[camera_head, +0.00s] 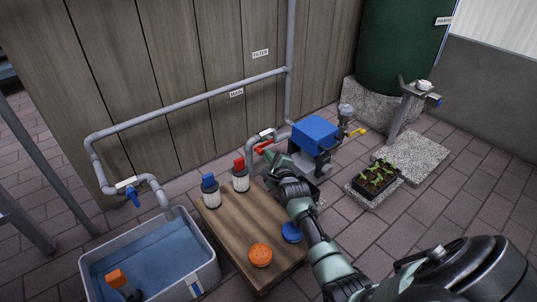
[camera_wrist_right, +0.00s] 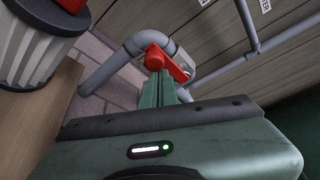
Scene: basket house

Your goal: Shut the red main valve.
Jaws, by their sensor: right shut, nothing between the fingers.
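In the right wrist view the red lever (camera_wrist_right: 168,61) slants across the pipe, just beyond my fingertips. My right gripper (camera_head: 269,158) is shut and empty, its green fingers pointing at the lever from the near side. In the wrist view the shut fingers (camera_wrist_right: 160,84) overlap the lever's lower edge; I cannot tell whether they touch it. My left gripper is not in view.
A wooden table (camera_head: 230,235) holds a blue-topped filter (camera_head: 210,190), a red-topped filter (camera_head: 240,176), an orange disc (camera_head: 260,255) and a blue disc (camera_head: 292,232). A blue pump box (camera_head: 316,133) stands right of the valve. A water-filled tub (camera_head: 211,262) is at left.

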